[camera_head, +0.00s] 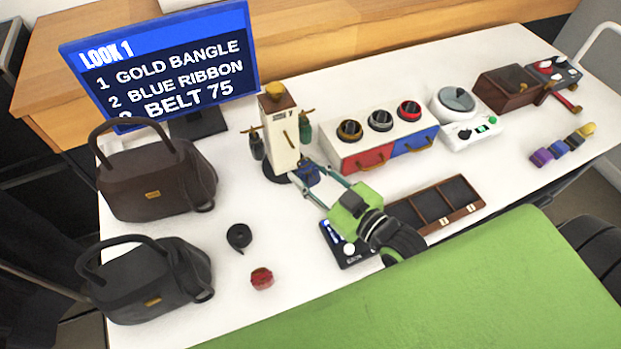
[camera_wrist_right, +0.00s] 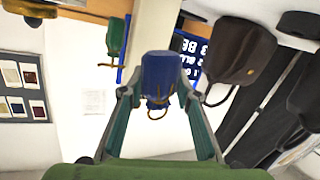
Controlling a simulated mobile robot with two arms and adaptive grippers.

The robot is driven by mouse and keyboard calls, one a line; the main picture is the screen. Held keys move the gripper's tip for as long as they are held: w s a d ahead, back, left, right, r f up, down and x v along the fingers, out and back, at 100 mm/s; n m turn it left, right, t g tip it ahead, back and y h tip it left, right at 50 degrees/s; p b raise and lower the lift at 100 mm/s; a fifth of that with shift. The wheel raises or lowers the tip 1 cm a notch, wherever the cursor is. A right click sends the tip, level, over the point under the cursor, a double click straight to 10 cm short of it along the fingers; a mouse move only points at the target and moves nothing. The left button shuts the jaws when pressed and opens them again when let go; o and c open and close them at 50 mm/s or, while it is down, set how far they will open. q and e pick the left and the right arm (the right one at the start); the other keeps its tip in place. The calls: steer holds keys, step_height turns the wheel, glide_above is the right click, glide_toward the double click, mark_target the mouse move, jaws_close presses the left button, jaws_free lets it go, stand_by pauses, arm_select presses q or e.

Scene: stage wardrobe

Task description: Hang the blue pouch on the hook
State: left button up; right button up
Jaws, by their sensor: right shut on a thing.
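The blue pouch (camera_head: 308,174) is between the fingertips of my right gripper (camera_head: 306,184), low beside the base of the cream hook stand (camera_head: 283,140). The right wrist view shows the pouch (camera_wrist_right: 158,75) between both fingers, with a small gold loop on it. The stand has brass hooks on its sides. A dark pouch (camera_head: 257,146) hangs on its left and a green pouch (camera_head: 305,129) on its right. A thin brass piece shows on its front; whether it is a free hook I cannot tell. My left gripper is not in view.
A red and blue drawer unit with knobs (camera_head: 372,144) stands close right of the stand. A compartment tray (camera_head: 436,206) and dark panel (camera_head: 347,250) lie near my right arm. Two dark handbags (camera_head: 156,180), a black coil (camera_head: 239,237) and a red item (camera_head: 262,278) are left.

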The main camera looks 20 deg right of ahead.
mark_target(286, 147)
steer(key=shift+w+f, duration=0.1)
steer(key=shift+w, duration=0.45)
steer(key=shift+w+a+f+b, duration=0.1)
steer(key=shift+w+b, duration=0.6)
steer(key=shift+w, duration=0.55)
steer(key=shift+w+a+f+b, duration=0.1)
steer(key=shift+w+b, duration=0.6)
steer(key=shift+w, duration=0.55)
steer(key=shift+w+d+f, duration=0.1)
steer(key=shift+w, duration=0.2)
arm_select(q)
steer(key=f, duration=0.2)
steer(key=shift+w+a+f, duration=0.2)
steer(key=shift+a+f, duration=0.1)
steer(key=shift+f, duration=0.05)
arm_select(e)
steer(key=shift+f, duration=0.1)
steer(key=shift+w+f, duration=0.1)
steer(key=shift+f, duration=0.2)
